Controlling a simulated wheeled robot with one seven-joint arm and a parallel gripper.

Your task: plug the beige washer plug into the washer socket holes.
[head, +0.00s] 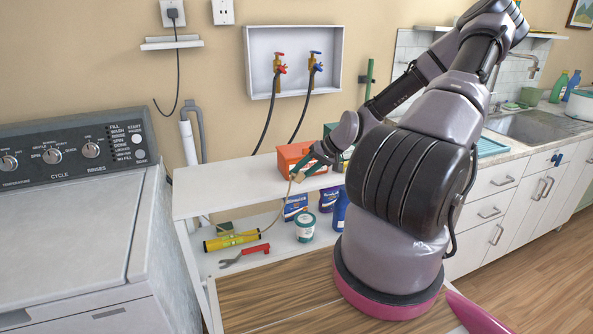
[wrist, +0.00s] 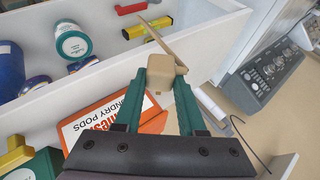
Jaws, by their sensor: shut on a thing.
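The beige washer plug (wrist: 162,72) sits between the two green fingers of my gripper (wrist: 161,88) in the wrist view, with a tan cord leading off its far end. My gripper (head: 306,170) is shut on it, above the top of the white shelf unit in the head view. The plug is tiny in the head view and its prongs cannot be made out. Two white wall outlets are at the upper left: one (head: 223,11) has nothing in it, the other (head: 180,21) holds a dark plug. Both are well away from my gripper.
The orange laundry-pods box (head: 290,156) stands close behind my gripper. The white shelf unit (head: 215,190) carries bottles, a jar and tools on its lower shelf. A washer (head: 75,215) stands left. The valve box (head: 263,36) and a small wall ledge (head: 160,44) are on the wall.

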